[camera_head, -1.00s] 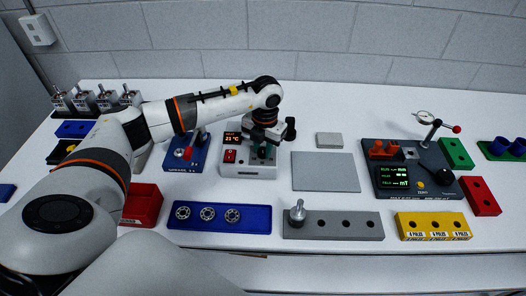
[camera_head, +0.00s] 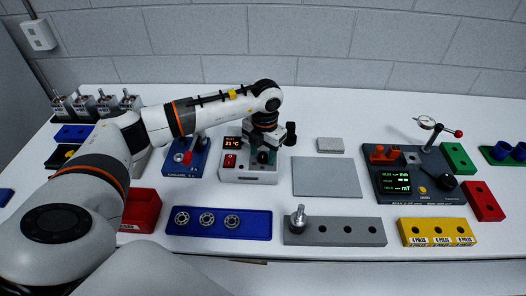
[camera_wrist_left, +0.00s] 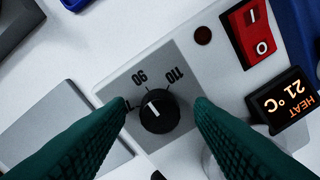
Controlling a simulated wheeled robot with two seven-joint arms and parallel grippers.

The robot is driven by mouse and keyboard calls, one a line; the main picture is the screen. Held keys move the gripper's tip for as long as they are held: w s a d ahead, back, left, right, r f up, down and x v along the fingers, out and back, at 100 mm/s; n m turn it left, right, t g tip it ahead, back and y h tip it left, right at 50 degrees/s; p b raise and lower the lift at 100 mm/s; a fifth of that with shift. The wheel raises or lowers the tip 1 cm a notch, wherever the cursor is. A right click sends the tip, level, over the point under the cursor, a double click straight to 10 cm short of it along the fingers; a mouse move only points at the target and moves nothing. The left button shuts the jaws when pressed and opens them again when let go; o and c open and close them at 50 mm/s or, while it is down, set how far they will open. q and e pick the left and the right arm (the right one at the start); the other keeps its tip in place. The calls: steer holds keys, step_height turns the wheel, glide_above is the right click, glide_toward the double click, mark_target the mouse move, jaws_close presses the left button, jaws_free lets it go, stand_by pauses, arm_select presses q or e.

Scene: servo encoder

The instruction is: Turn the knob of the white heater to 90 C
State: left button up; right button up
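The white heater (camera_head: 249,174) stands at the middle of the table, its display (camera_wrist_left: 287,101) reading 21 °C. In the left wrist view its round black knob (camera_wrist_left: 160,114) sits on a grey dial plate marked 90 and 110, with another mark partly hidden by a finger. The knob's white pointer line lies toward the upper left of its face, roughly toward the 90 side. My left gripper (camera_wrist_left: 161,104) points down at the heater, its green fingers open on both sides of the knob, with gaps visible. My right gripper is not in view.
A red rocker switch (camera_wrist_left: 250,32) is beside the display. A blue device with a red-tipped lever (camera_head: 184,160) stands left of the heater, and a blue tray of rings (camera_head: 251,224) lies in front. A flat grey plate (camera_head: 326,177) is to the right.

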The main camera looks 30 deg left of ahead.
mark_target(264, 156)
arm_select(q)
steer(key=shift+r, duration=0.3)
step_height(264, 156, up, 11)
steer(key=b, duration=0.3)
steer(key=shift+d+r, duration=0.2)
steer(key=shift+d, duration=0.05)
stand_by(0.3)
